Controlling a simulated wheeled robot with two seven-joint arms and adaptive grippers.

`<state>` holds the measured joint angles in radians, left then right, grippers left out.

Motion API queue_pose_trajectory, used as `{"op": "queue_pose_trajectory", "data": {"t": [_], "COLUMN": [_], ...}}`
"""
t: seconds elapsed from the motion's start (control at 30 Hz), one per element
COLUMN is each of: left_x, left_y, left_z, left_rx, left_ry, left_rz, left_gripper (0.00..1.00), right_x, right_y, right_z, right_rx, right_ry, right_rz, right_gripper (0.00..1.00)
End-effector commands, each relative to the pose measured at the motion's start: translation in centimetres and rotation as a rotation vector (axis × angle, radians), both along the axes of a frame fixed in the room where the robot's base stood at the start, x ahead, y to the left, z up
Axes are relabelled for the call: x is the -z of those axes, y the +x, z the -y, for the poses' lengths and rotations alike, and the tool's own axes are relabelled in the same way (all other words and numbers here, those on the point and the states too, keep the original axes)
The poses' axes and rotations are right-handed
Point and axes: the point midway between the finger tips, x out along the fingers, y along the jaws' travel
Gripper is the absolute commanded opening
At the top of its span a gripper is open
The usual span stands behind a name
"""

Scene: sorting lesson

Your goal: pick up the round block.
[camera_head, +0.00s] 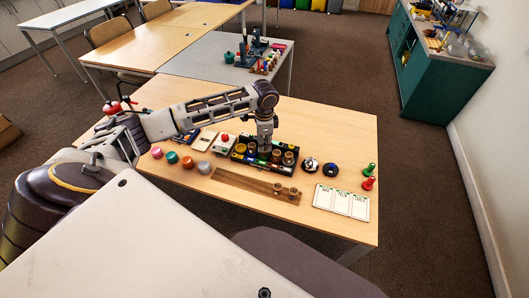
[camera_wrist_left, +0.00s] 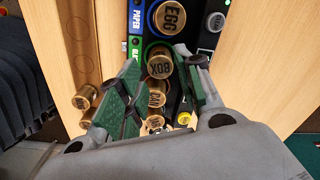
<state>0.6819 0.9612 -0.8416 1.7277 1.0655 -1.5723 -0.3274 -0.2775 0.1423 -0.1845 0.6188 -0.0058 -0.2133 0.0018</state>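Several round gold blocks with black lettering stand in the wrist view. The one marked BOX (camera_wrist_left: 160,63) lies between my left gripper's tips, with one marked EGG (camera_wrist_left: 170,17) beyond it. One marked CAN (camera_wrist_left: 156,94) is nearer the palm. My left gripper (camera_wrist_left: 158,58) has its green-padded fingers apart around this row; I cannot tell if they touch a block. In the head view the left gripper (camera_head: 264,152) points down over the dark sorting tray (camera_head: 240,157) and partly hides its contents. My right gripper is out of view.
A wooden strip (camera_head: 230,180) with two gold blocks lies in front of the tray. Coloured round pieces (camera_head: 187,162) sit left; a white card (camera_head: 341,202) and a red piece (camera_head: 368,183) sit right. The table (camera_head: 340,130) is bare behind the tray's right side.

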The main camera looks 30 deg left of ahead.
Motion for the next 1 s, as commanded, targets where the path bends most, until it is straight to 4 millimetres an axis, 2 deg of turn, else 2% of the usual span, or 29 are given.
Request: {"op": "queue_pose_trajectory", "data": {"t": [0.4,0.93,1.0], "left_x": [4.2,4.5,4.5], "left_y": [0.3,0.3,0.3], "left_z": [0.1,0.1,0.1], "left_rx": [0.0,0.001,0.001], "left_ry": [0.001,0.001,0.001], "left_rz": [-0.001,0.001,0.001], "left_gripper": [0.35,0.35,0.28], "right_x": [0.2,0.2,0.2], "right_y": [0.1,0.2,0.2], "right_z": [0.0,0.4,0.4], "right_rx": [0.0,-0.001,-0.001], "right_ry": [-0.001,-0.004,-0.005], "right_rz": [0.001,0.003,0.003], "right_gripper": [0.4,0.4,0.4]}}
